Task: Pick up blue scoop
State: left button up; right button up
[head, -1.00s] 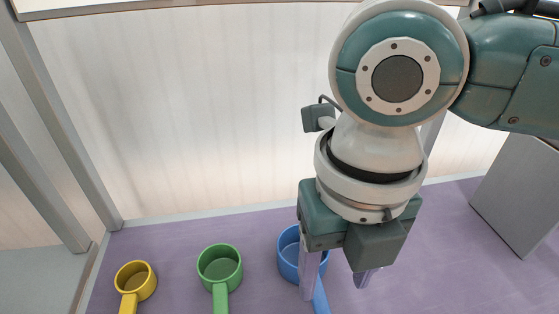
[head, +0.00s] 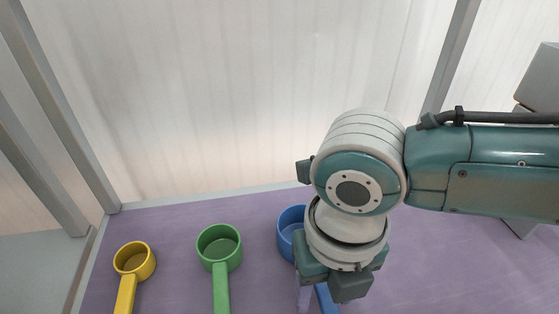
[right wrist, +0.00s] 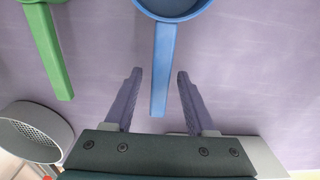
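The blue scoop (head: 290,222) lies on the purple surface, its cup at the back and its handle toward me. In the head view my right gripper and arm hide part of it. In the right wrist view the blue scoop's handle (right wrist: 163,70) points down between the two fingers. My right gripper (right wrist: 157,75) is open, with one finger on each side of the handle and a gap on both sides. In the head view the right gripper (head: 318,296) is over the handle, its fingertips mostly hidden or cut off. My left gripper is not in view.
A green scoop (head: 219,243) and a yellow scoop (head: 134,259) lie to the left on the purple surface (head: 180,230). A grey round container with a perforated bottom (right wrist: 38,130) shows in the right wrist view. A pale wall stands behind; a grey box (head: 540,85) is at right.

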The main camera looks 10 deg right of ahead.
grip_shut()
jog(key=shift+r, duration=0.1)
dwell(0.4)
